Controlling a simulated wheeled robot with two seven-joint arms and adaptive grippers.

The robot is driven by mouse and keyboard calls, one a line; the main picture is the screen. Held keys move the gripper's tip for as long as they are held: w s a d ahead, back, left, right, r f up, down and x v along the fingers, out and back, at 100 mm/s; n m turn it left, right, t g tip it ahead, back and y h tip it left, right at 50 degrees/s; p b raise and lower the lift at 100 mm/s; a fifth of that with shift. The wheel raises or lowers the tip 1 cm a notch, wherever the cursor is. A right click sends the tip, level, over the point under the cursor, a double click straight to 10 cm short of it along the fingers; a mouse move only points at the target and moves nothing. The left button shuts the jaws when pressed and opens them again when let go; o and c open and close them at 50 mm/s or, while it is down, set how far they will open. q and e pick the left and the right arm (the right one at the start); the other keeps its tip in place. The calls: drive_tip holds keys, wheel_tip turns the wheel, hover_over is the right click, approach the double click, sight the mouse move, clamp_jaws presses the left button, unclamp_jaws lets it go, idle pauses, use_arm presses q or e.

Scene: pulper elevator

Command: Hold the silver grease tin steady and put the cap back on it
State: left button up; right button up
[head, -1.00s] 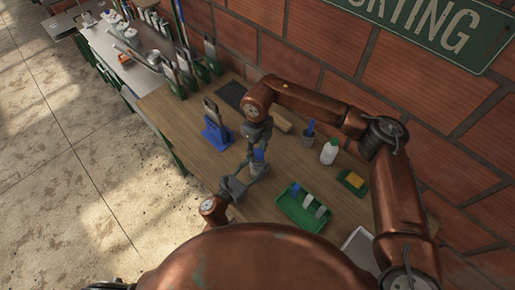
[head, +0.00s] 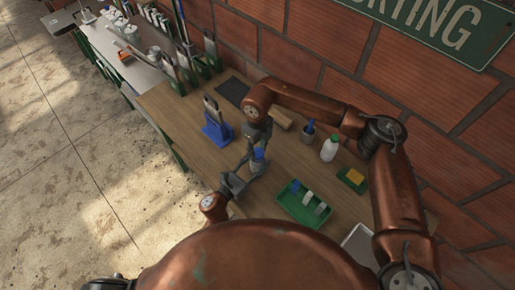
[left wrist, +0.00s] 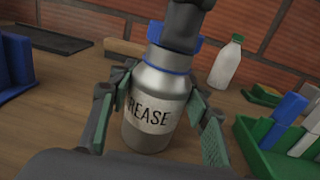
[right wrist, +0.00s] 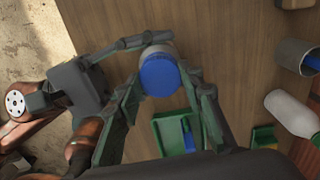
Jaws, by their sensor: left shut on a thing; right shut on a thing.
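The silver grease tin (left wrist: 150,112), labelled "GREASE", stands upright between the green-padded fingers of my left gripper (left wrist: 156,98), which is shut on it. In the head view the tin (head: 258,167) is small and partly covered. The blue cap (right wrist: 160,75) is between the fingertips of my right gripper (right wrist: 164,80), shut on it. The left wrist view shows the cap (left wrist: 165,66) at the tin's neck, with grey fingers across it from above. It looks lined up with the tin; whether it is fully seated I cannot tell.
A green tray (head: 291,211) with several blue and white items lies right of the tin. A white bottle (head: 329,149), a yellow sponge (head: 354,177) and a cup (head: 307,136) stand toward the wall. A blue stand (head: 217,130) is at the left. Bare wood lies between.

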drive_tip(key=shift+f, duration=0.55)
idle(0.5)
